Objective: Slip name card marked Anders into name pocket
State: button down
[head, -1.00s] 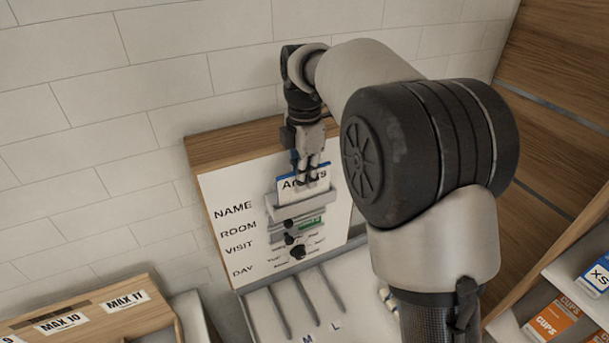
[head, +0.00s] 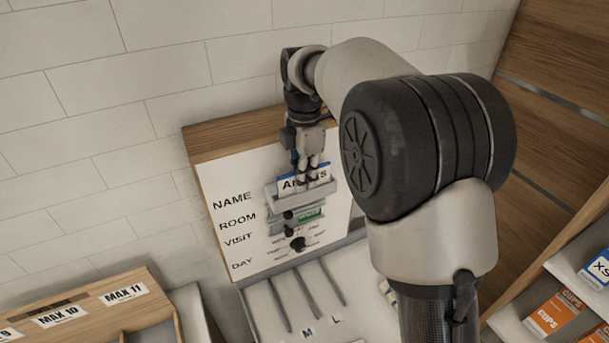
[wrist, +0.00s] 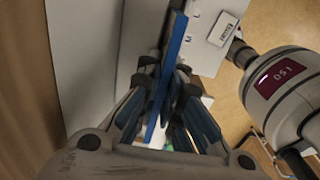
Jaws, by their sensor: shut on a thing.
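The name card (head: 292,182) is white with a blue edge, and its lettering is partly covered by my fingers. My gripper (head: 311,176) is shut on the card from above. The lower part of the card is hidden behind the front of the grey name pocket (head: 304,195), the top holder on the board beside NAME. In the wrist view, the card (wrist: 172,65) shows edge-on as a blue strip between my fingertips (wrist: 163,85). How deep the card sits cannot be told.
The white board (head: 235,187) has rows NAME, ROOM, VISIT and DAY, with a green card (head: 310,214) in the holder below. A slotted tray (head: 262,305) lies under it. A wooden bin rack (head: 90,315) stands left, and shelves with boxes (head: 553,313) stand right.

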jog(key=c, duration=1.7)
grip_release()
